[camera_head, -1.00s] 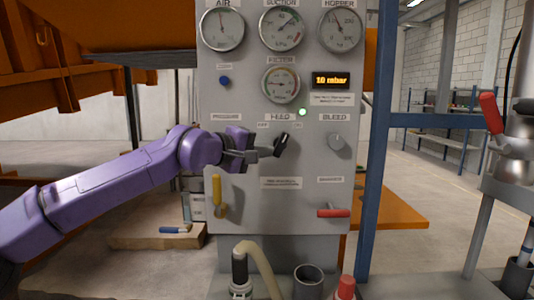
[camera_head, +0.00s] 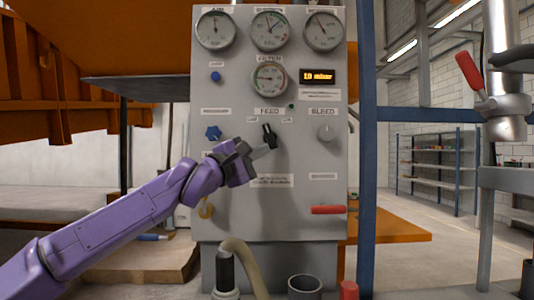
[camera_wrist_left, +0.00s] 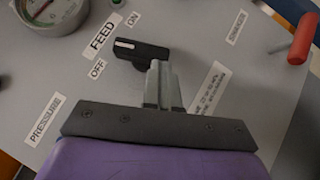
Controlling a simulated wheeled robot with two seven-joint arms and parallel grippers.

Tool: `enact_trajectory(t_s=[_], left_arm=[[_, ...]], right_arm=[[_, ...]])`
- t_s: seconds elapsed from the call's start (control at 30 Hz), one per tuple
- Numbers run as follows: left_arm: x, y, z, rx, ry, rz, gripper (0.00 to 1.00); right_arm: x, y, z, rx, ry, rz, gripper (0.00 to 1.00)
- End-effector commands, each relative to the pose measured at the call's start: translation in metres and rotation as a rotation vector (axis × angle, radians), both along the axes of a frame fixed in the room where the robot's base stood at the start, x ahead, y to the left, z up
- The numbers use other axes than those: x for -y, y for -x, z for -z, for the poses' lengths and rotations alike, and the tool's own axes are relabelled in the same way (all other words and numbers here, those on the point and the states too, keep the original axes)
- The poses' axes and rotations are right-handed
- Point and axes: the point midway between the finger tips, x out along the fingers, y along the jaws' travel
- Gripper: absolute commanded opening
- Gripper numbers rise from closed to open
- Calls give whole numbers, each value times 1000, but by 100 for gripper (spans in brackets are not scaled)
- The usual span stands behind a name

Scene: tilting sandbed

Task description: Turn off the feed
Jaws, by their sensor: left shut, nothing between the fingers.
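The black FEED knob (camera_head: 269,136) is on the grey panel, between small OFF and ON labels. It leans slightly left of upright. In the left wrist view the knob (camera_wrist_left: 141,50) has its white-marked end turned to the OFF label (camera_wrist_left: 97,68) side, away from the ON label (camera_wrist_left: 133,18). My left gripper (camera_head: 271,144) is shut and empty, its tips at the lower end of the knob. I cannot tell whether they touch it. The small lamp (camera_head: 291,106) by the FEED label looks dark. My right gripper is not in view.
A blue knob (camera_head: 213,132) is left of FEED, and the grey BLEED knob (camera_head: 326,133) is right. A red handle (camera_head: 328,210) sits lower right. Gauges and an orange display (camera_head: 318,76) are above. A blue post (camera_head: 367,150) stands right of the panel.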

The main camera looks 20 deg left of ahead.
Motion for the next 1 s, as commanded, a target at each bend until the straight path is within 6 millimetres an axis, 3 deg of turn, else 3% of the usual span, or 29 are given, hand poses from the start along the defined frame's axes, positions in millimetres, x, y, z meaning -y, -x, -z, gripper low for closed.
enact_trajectory(t_s=[0.47, 0.73, 1.0], left_arm=[[-5, 1, 4, -5, -2, -15, 0], [-24, 5, 12, -5, 1, 8, 0], [-45, 64, 33, 1, 4, 10, 0]], right_arm=[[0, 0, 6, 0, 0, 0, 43], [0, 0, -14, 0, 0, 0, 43], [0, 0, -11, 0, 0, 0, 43]])
